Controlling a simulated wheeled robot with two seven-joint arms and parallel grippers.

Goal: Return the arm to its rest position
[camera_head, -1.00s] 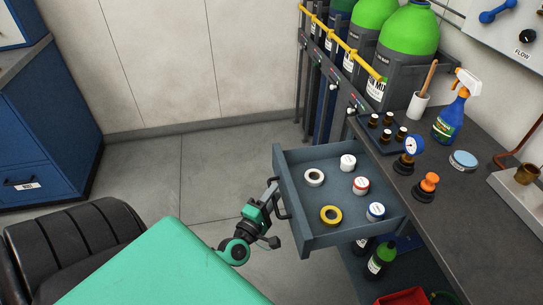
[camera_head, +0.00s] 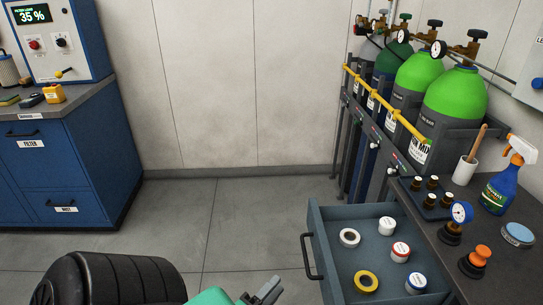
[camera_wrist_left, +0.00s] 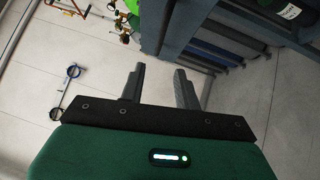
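My left gripper (camera_head: 262,292) shows at the bottom of the head view, to the left of the open drawer (camera_head: 312,228) and apart from its handle (camera_head: 311,257). In the left wrist view its two fingers (camera_wrist_left: 158,88) stand apart with nothing between them, only floor behind. My teal arm (camera_head: 212,297) shows just at the bottom edge. The right gripper is not in view.
The drawer holds a white roll (camera_head: 349,237), a yellow roll (camera_head: 366,281) and several small tins. Gas cylinders (camera_head: 456,95) stand behind a yellow rail (camera_head: 385,103). A spray bottle (camera_head: 504,180) stands on the right bench. A blue cabinet (camera_head: 75,160) is at left. The middle floor is clear.

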